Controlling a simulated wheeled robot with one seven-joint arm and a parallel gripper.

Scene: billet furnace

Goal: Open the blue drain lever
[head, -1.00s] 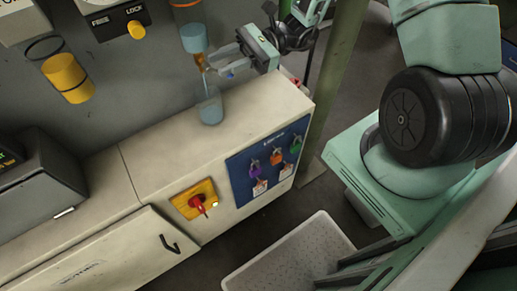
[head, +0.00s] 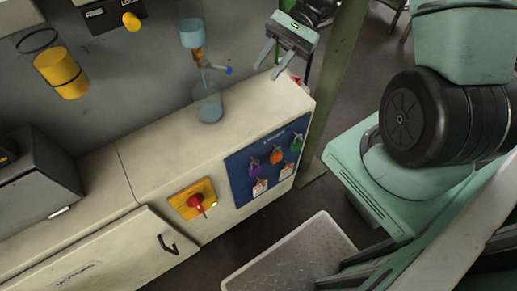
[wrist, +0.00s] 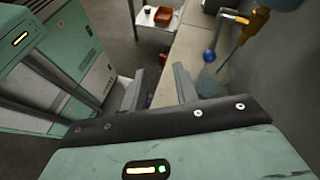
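The blue drain lever (head: 228,70) sticks out to the right from the brass valve (head: 199,58) below a blue-grey cup (head: 192,33). In the wrist view the lever's round blue end (wrist: 210,56) shows at the upper right, beside the brass fitting (wrist: 254,22). A clear vessel with bluish contents (head: 209,108) stands on the cabinet top under the valve. My gripper (head: 268,66) is to the right of the lever and apart from it. Its two fingers are spread with nothing between them; they also show apart in the wrist view (wrist: 159,92).
A cream cabinet (head: 150,150) carries a red rotary switch (head: 196,203) and a blue padlock board (head: 267,160). A yellow cylinder (head: 62,73) is on the wall at left. A green post (head: 335,85) stands right of the cabinet. A pale bin (head: 290,255) is in front.

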